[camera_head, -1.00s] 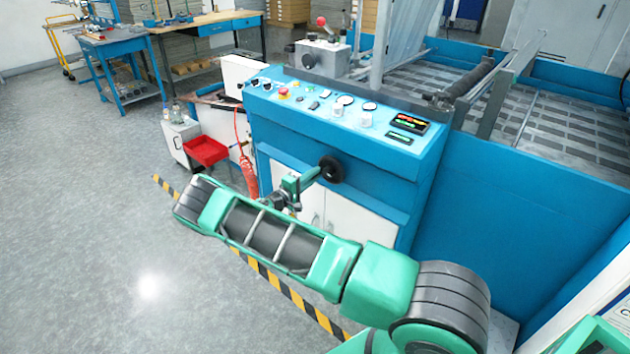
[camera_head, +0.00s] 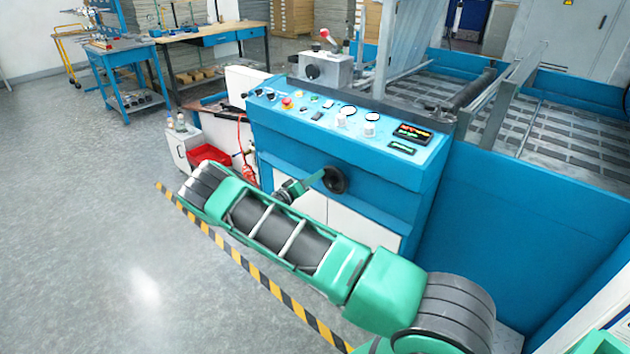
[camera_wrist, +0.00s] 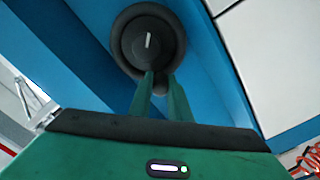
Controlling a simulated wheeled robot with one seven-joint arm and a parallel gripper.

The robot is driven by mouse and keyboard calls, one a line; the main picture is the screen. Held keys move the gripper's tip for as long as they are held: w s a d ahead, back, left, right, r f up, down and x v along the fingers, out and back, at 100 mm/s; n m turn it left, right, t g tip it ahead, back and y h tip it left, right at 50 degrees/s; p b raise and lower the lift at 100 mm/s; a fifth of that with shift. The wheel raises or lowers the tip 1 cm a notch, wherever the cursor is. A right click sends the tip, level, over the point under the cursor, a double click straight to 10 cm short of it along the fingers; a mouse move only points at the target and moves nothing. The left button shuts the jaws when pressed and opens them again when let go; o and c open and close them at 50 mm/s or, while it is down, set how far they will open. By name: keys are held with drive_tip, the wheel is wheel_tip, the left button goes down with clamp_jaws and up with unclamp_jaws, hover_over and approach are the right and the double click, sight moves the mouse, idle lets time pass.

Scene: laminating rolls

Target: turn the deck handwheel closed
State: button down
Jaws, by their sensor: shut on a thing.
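The deck handwheel (camera_head: 336,180) is a black wheel on the blue front of the machine, below the control panel. In the wrist view the handwheel (camera_wrist: 147,42) shows a round hub with a short pale mark, nearly upright and leaning slightly right. My gripper (camera_head: 318,178) reaches the wheel from the left in the head view. In the wrist view the green fingers of my gripper (camera_wrist: 163,82) are shut on the lower rim of the wheel. The fingertips partly hide the rim there.
The blue control panel (camera_head: 345,118) with knobs and a red button lies above the wheel. White cabinet doors (camera_head: 350,222) are below it. A red bin (camera_head: 208,155) stands at the left. Open grey floor (camera_head: 90,220) lies left of the yellow-black floor stripe (camera_head: 250,270).

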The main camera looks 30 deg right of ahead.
drive_tip(key=shift+a+r, duration=0.1)
idle(0.5)
drive_tip(key=c, duration=1.6)
unclamp_jaws()
drive_tip(key=shift+c, duration=0.2)
drive_tip(key=v, duration=1)
drive_tip(key=shift+a, duration=0.4)
drive_tip(key=shift+s, duration=0.1)
